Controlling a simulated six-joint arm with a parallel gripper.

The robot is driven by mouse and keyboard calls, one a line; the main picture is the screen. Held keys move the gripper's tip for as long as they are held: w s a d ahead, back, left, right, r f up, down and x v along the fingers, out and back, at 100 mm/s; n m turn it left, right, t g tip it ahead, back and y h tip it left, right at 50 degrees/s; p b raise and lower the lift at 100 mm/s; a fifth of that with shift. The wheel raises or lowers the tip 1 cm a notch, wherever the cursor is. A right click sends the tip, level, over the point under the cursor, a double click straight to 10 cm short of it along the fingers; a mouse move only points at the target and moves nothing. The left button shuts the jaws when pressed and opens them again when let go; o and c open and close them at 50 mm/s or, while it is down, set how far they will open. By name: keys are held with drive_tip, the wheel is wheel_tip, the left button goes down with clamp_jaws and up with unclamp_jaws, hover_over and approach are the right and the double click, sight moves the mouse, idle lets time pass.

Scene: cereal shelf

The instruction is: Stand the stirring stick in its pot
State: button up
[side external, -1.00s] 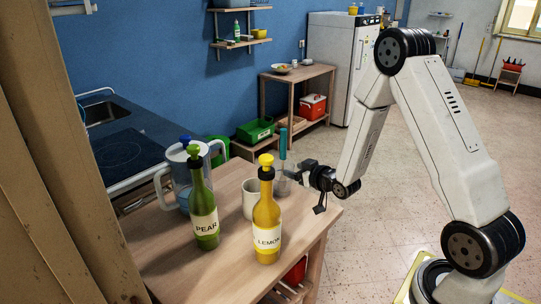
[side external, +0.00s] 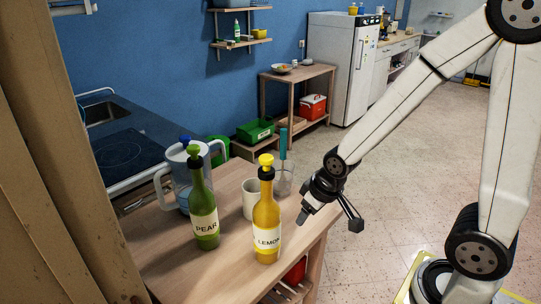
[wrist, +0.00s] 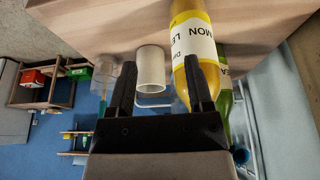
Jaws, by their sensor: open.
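The stirring stick (side external: 283,143) has a teal handle. It stands nearly upright in a clear glass pot (side external: 286,182) at the back right of the table, its lower end inside the pot. In the wrist view the stick's teal handle (wrist: 102,107) and the clear pot (wrist: 104,76) show at the left, partly behind a finger. My gripper (side external: 329,221) is open and empty, its fingers spread wide. It is apart from the stick and pot, to their right and nearer the camera, by the table's right edge. It also shows in the wrist view (wrist: 159,66).
A white mug (side external: 250,199) stands left of the pot. A yellow lemon bottle (side external: 267,220) and a green pear bottle (side external: 205,215) stand in front. A clear jug (side external: 180,170) is behind the pear bottle. The table's (side external: 225,275) front is bare.

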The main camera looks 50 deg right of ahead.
drive_tip(key=shift+s+a+r+g, duration=0.1)
drive_tip(key=shift+s+a+g, duration=0.15)
drive_tip(key=shift+s, duration=0.3)
drive_tip(key=shift+s+a+r+g, duration=0.1)
drive_tip(key=shift+s+a+g, duration=0.15)
drive_tip(key=shift+s, duration=0.35)
drive_tip(key=shift+s+a+r+g, duration=0.1)
drive_tip(key=shift+s+a+g, duration=0.15)
drive_tip(key=shift+s, duration=0.3)
drive_tip(key=shift+o, duration=0.5)
